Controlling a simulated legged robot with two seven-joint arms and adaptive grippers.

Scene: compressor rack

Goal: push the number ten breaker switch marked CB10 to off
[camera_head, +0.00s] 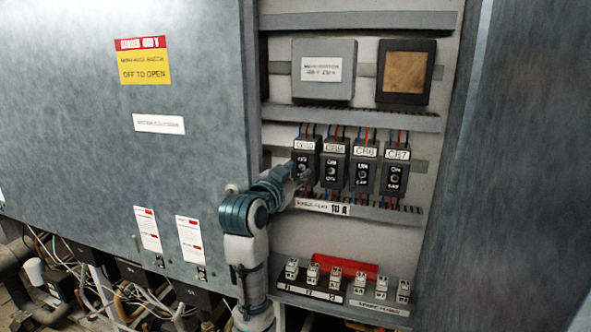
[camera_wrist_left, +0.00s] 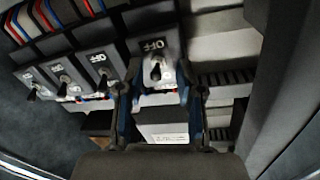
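The CB10 breaker (camera_head: 306,147) is the leftmost dark breaker in the row in the head view. In the left wrist view, which shows the row upside down, the CB10 breaker (camera_wrist_left: 181,55) is at the right, with an OFF mark and its small switch lever (camera_wrist_left: 156,71) in plain sight. The lever points away from the OFF mark, toward the bottom of that picture. My left gripper (camera_head: 297,172) is at the breaker's lower left in the head view. In the wrist view its fingers (camera_wrist_left: 161,98) are apart, with the breaker face between them; contact is unclear.
Several similar breakers, CB7 (camera_head: 396,171) among them, stand close to the right of CB10. A slotted cable duct (camera_head: 360,211) runs below and another (camera_head: 350,118) above. A large grey cabinet panel (camera_head: 190,110) is at left, a metal side wall (camera_head: 470,200) at right.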

